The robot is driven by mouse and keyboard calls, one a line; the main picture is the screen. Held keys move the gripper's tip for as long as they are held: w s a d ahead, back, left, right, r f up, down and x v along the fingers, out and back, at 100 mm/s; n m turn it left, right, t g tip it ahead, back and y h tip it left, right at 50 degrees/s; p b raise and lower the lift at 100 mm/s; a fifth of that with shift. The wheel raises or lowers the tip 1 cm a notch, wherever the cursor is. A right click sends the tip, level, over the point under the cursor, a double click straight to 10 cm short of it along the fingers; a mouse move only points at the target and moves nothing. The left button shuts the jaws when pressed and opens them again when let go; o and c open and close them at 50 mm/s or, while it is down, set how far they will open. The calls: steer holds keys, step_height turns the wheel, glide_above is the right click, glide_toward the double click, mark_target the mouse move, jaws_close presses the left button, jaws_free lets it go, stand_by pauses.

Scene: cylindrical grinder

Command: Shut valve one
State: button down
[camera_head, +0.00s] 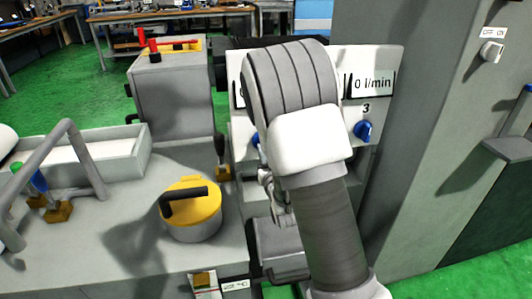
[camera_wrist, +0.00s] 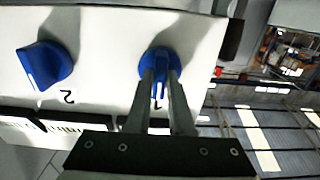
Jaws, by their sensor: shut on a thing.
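The blue knob of valve one (camera_wrist: 159,55) is on a white panel (camera_wrist: 110,30) in the wrist view, where the panel appears upside down. My gripper (camera_wrist: 161,80) has its two fingers closed around the knob's grip from both sides. The number below it is mostly hidden between the fingers. A blue knob marked 2 (camera_wrist: 45,66) sits to the left, apart from the fingers. In the head view my arm covers much of the panel (camera_head: 392,62), and the fingers are hidden. A blue edge of a knob (camera_head: 256,141) shows left of the arm.
A blue knob marked 3 (camera_head: 365,131) sits right of my arm, below a display (camera_head: 372,83) reading 0 l/min. A yellow-lidded pot (camera_head: 190,222) with a black handle stands at lower left. A grey cabinet (camera_head: 400,200) rises close on the right.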

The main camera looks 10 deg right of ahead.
steer(key=c, duration=0.8)
jaws_free()
steer(key=shift+s, duration=0.15)
